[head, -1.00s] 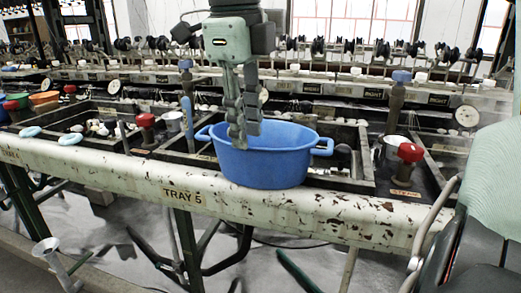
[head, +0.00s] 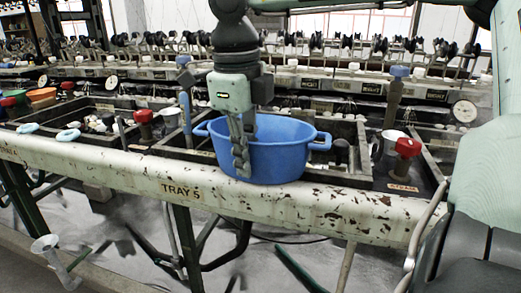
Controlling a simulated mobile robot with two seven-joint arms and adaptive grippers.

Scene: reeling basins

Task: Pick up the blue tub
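The blue tub (head: 275,162) stands upright on the front edge of the basin bench, above the TRAY 5 label, with a loop handle at each side. My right gripper (head: 244,157) points down at the tub's near wall, left of its middle. One finger hangs in front of the wall; the other goes down inside the rim, its tip hidden by the wall. The fingers look apart, with the wall between them; contact cannot be made out. My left gripper is not in view.
Red-knobbed valves (head: 144,123) (head: 407,154) stand left and right of the tub. A blue-handled tool (head: 186,110) is close behind the left handle. Reeling machinery lines the back.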

